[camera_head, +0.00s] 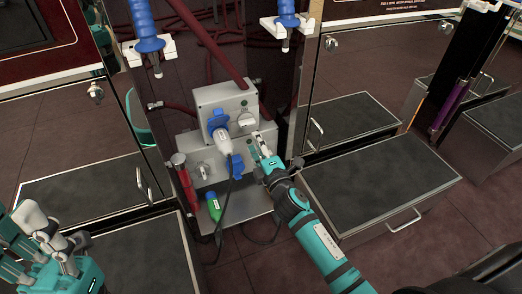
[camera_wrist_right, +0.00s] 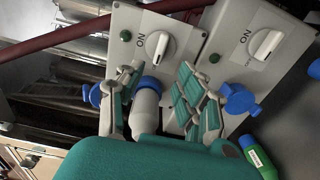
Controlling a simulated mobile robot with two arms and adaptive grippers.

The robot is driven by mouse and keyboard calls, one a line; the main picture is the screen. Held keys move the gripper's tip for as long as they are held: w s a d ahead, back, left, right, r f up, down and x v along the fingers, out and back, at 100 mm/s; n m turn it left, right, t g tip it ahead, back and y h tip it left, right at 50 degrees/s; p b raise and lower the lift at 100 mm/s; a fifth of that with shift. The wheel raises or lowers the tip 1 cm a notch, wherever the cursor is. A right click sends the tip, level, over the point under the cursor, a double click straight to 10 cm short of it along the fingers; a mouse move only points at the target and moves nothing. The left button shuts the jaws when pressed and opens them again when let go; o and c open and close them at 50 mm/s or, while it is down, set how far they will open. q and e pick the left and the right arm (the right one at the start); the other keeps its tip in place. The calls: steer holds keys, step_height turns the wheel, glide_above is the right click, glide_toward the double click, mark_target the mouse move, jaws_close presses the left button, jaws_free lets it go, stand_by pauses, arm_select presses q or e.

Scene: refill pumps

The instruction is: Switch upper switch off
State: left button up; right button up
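The upper switch (camera_head: 246,119) is a white rotary knob on the upper grey box (camera_head: 211,96). It also shows in the right wrist view, on the left-hand box (camera_wrist_right: 159,46) beside an ON label. A white plug (camera_head: 223,143) sits in that box's blue socket. The lower grey box carries a similar knob (camera_head: 202,170). My right gripper (camera_head: 262,146) is just below and right of the upper switch. In its wrist view the fingers (camera_wrist_right: 158,100) are spread, with the plug visible between them, and hold nothing. My left gripper (camera_head: 38,238) is at the lower left, its opening unclear.
A blue socket lid (camera_head: 237,166) sticks out by the lower box. Blue-handled nozzles (camera_head: 146,28) hang above. A dark-red pipe (camera_head: 205,38) runs behind the upper box.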

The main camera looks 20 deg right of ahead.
steer(key=shift+s, duration=1.55)
